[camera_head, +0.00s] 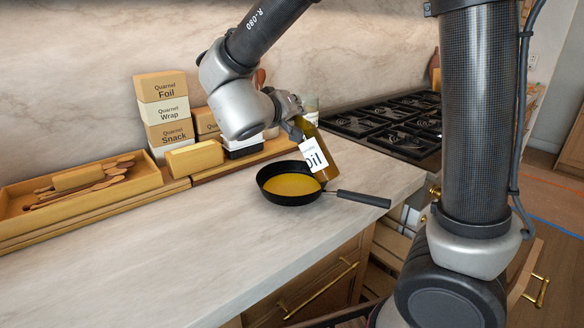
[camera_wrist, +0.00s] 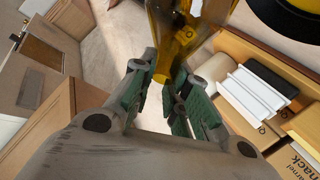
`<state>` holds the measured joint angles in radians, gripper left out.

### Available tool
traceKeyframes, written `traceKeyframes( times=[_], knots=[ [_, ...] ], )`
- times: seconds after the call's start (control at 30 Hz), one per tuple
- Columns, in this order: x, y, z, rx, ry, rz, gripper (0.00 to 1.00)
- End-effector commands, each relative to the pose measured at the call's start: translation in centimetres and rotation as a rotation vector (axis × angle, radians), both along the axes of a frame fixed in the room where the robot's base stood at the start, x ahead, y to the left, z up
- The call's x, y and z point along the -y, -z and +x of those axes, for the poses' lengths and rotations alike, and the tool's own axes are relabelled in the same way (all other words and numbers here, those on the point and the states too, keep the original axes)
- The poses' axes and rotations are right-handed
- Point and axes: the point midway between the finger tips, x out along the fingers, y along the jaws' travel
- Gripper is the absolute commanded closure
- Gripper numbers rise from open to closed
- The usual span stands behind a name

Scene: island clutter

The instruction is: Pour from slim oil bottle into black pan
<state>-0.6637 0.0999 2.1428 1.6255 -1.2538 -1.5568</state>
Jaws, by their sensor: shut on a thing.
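My gripper (camera_head: 297,129) is shut on the slim oil bottle (camera_head: 325,143), an amber bottle with a white "Oil" label. The bottle is tilted over the right side of the black pan (camera_head: 265,186). In the wrist view, the amber bottle (camera_wrist: 190,28) rises from between the green-padded fingers of my gripper (camera_wrist: 165,92). The pan stands on the counter with its handle to the right, and yellow liquid (camera_head: 291,184) covers its bottom. The pan also shows at the top right of the wrist view (camera_wrist: 266,10). I cannot make out a stream or the bottle's mouth.
A wooden tray (camera_head: 30,216) with wooden utensils lies at the left. Stacked boxes (camera_head: 164,112) and a yellow block (camera_head: 194,158) stand behind. A black gas hob (camera_head: 388,123) is at the back right. The counter (camera_head: 170,262) in front of the pan is clear.

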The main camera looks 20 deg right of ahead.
Motion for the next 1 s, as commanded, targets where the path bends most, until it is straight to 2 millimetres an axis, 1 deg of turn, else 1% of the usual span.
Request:
traceKeyframes(
  times=[0.33,0.6,0.9,1.0],
  knots=[
    [0.0,-0.4,-0.1,0.037,0.000,0.023,1.00],
    [0.2,-2.3,-0.3,0.289,-0.002,0.183,1.00],
    [0.2,-2.4,-0.3,0.317,-0.002,0.202,1.00],
    [0.2,-2.4,-0.4,0.370,-0.002,0.233,1.00]
  ],
)
